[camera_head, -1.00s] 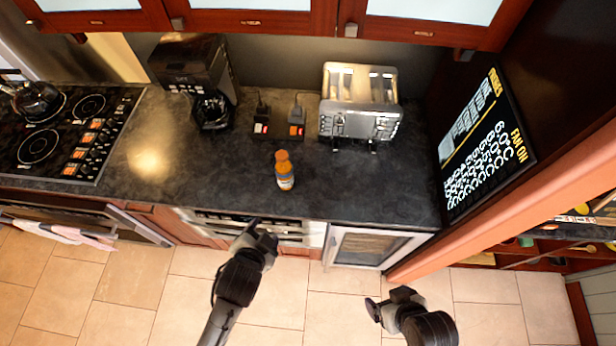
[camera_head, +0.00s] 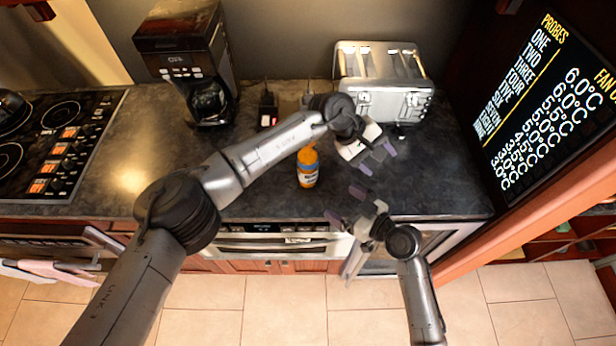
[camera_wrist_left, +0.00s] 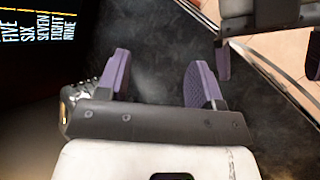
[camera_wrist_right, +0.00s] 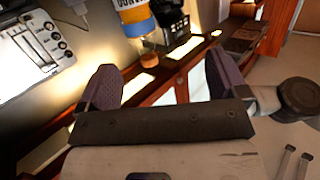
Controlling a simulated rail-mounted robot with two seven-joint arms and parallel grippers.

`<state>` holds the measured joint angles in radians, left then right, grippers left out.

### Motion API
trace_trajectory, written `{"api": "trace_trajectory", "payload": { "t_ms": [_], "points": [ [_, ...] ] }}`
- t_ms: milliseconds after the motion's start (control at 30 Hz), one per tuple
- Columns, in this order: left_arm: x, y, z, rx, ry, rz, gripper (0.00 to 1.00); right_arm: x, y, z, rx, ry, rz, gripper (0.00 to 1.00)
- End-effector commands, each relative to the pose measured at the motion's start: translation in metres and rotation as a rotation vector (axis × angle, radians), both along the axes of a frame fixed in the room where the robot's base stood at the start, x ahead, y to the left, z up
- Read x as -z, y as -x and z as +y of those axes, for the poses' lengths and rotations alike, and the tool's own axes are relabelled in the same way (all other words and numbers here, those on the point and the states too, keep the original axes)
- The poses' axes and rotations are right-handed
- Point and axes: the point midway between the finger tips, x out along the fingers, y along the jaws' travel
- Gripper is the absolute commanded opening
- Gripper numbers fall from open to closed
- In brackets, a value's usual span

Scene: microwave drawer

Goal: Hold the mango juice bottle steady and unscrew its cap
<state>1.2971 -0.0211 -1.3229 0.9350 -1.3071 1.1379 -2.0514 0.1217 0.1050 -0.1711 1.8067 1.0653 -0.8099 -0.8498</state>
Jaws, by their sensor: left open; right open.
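The mango juice bottle (camera_head: 307,170) stands upright on the dark counter in the head view, with an orange cap and a white-and-blue label. In the right wrist view the bottle (camera_wrist_right: 137,20) shows at the top, cut off by the frame edge. My left gripper (camera_head: 377,160) is open and empty, right of the bottle, its forearm passing just behind the cap. My right gripper (camera_head: 347,205) is open and empty, right of the bottle and nearer the counter's front edge. Neither gripper touches the bottle. The left wrist view shows no bottle, only part of my right gripper (camera_wrist_left: 240,40).
A toaster (camera_head: 385,85) stands behind my left gripper, and a coffee maker (camera_head: 190,60) stands back left. A stove (camera_head: 50,150) is at the left. A display panel (camera_head: 550,100) bounds the right. The counter (camera_head: 445,180) is bare right of the grippers.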

Motion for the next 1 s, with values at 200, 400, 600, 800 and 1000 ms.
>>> {"api": "trace_trajectory", "payload": {
  "t_ms": [200, 400, 600, 800, 1000],
  "points": [
    [-0.016, -0.059, 0.092, 0.198, -0.456, -0.236, 0.6, 0.006, -0.035, 0.0, 0.021, -0.07, -0.096, 0.92],
    [-0.047, -0.078, 0.142, 0.269, -0.67, -0.281, 0.6, 0.002, -0.05, -0.002, 0.038, -0.102, -0.137, 0.92],
    [-0.058, -0.082, 0.155, 0.285, -0.724, -0.283, 0.6, 0.0, -0.061, 0.006, 0.042, -0.111, -0.148, 0.92],
    [-0.058, -0.082, 0.155, 0.285, -0.724, -0.283, 0.6, -0.001, -0.084, 0.028, 0.041, -0.113, -0.148, 0.92],
    [-0.058, -0.082, 0.155, 0.285, -0.721, -0.283, 0.6, -0.001, -0.109, 0.054, 0.042, -0.112, -0.147, 0.92]
  ]
}}
